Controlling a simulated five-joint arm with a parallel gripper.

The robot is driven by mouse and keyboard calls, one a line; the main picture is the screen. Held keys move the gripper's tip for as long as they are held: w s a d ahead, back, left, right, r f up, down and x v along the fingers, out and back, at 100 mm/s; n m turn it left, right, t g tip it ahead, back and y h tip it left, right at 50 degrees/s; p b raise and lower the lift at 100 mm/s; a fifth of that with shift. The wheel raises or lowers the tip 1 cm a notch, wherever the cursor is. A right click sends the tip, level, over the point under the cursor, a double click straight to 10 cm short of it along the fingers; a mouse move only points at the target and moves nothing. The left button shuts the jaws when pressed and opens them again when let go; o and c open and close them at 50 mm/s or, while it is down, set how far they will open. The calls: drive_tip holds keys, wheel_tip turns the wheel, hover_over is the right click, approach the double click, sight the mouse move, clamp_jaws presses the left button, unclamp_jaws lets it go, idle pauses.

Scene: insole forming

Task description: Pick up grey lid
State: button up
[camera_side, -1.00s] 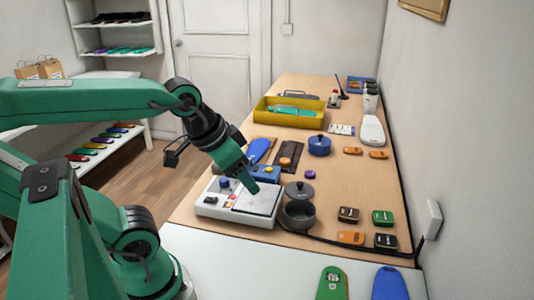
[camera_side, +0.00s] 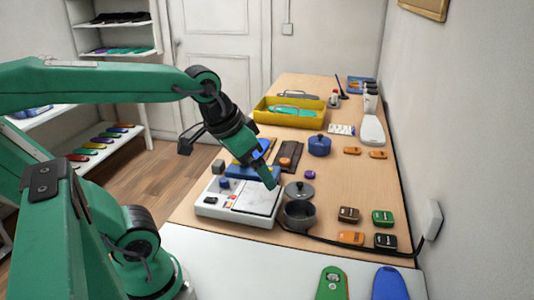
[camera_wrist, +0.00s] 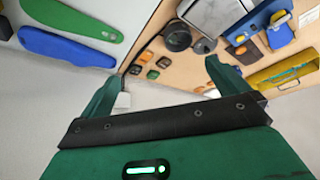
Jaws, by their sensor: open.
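The grey lid (camera_side: 299,189), a dark disc with a small knob, lies on the wooden table just behind an open dark grey pot (camera_side: 299,214). In the wrist view the lid (camera_wrist: 203,46) shows beside the pot (camera_wrist: 178,37), near the top of the picture. My gripper (camera_side: 271,180) is in the air to the left of the lid, apart from it, over the white device's area. In the wrist view my gripper (camera_wrist: 163,85) has its two green fingers spread wide with nothing between them.
A white device with a pale plate (camera_side: 255,201) stands left of the pot. A blue lidded pot (camera_side: 320,146) and a yellow tray (camera_side: 263,113) are farther back. Small orange, black and green pieces lie to the right. A black cable runs along the front edge.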

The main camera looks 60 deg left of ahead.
drive_tip(key=w+a+n+g, duration=0.1)
drive_tip(key=w+a, duration=0.2)
drive_tip(key=w, duration=0.5)
drive_tip(key=n+g, duration=0.3)
drive_tip(key=g, duration=0.1)
hover_over(300, 183)
drive_tip(key=f, duration=1.7)
drive_tip(key=shift+s+d, duration=0.15)
drive_tip(key=shift+d, duration=0.15)
drive_tip(key=shift+a+f, duration=0.2)
drive_tip(key=shift+f, duration=0.1)
drive_tip(key=shift+f, duration=0.1)
drive_tip(key=shift+f, duration=1.2)
drive_tip(key=shift+f, duration=0.1)
